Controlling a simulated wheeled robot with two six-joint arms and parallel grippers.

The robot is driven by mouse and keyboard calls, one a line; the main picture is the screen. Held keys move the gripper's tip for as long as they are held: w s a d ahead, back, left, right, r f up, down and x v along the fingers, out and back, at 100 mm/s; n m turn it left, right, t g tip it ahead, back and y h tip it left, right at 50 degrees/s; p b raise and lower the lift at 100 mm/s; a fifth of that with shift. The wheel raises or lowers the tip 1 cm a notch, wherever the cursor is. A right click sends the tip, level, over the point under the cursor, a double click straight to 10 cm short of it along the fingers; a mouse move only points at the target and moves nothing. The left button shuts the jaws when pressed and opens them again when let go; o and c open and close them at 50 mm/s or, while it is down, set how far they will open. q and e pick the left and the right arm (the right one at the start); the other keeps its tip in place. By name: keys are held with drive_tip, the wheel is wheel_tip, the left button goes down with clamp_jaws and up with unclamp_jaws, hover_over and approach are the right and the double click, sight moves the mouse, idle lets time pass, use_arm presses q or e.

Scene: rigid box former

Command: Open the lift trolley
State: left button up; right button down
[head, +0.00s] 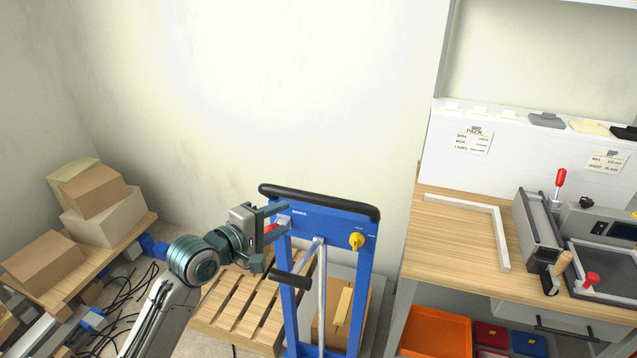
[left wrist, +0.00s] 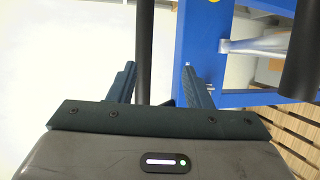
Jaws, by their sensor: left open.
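The lift trolley (head: 365,285) is a blue upright frame with a black padded handlebar (head: 320,202) across its top. A yellow knob (head: 356,241) sits on the right of its upper panel, and a black grip (head: 290,280) sticks out lower at the left. My left gripper (head: 279,222) is open at the panel's upper left corner, with a small red part (head: 269,228) showing by its fingers. In the left wrist view, the black handlebar (left wrist: 145,50) appears between the open fingers (left wrist: 160,88); whether they touch it, I cannot tell. My right gripper is out of view.
A wooden pallet (head: 240,305) lies left of the trolley. Cardboard boxes (head: 95,190) and loose cables stand further left. A workbench (head: 450,230) with a machine (head: 545,240) stands at right, an orange bin (head: 435,332) below. A pale wall is behind.

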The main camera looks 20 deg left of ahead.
sight(310, 200)
use_arm(q)
drive_tip(key=w+d+p, duration=0.1)
drive_tip(key=w, duration=0.1)
drive_tip(key=w+d+p, duration=0.1)
drive_tip(key=w+d, duration=0.1)
drive_tip(key=w, duration=0.1)
drive_tip(key=w+d+p, duration=0.1)
drive_tip(key=w+d, duration=0.1)
drive_tip(key=w, duration=0.1)
drive_tip(key=shift+w+r, duration=0.15)
drive_tip(key=shift+r, duration=0.15)
drive_tip(key=shift+w+d, duration=0.1)
drive_tip(key=shift+w, duration=0.05)
drive_tip(key=shift+f, duration=0.1)
clamp_jaws()
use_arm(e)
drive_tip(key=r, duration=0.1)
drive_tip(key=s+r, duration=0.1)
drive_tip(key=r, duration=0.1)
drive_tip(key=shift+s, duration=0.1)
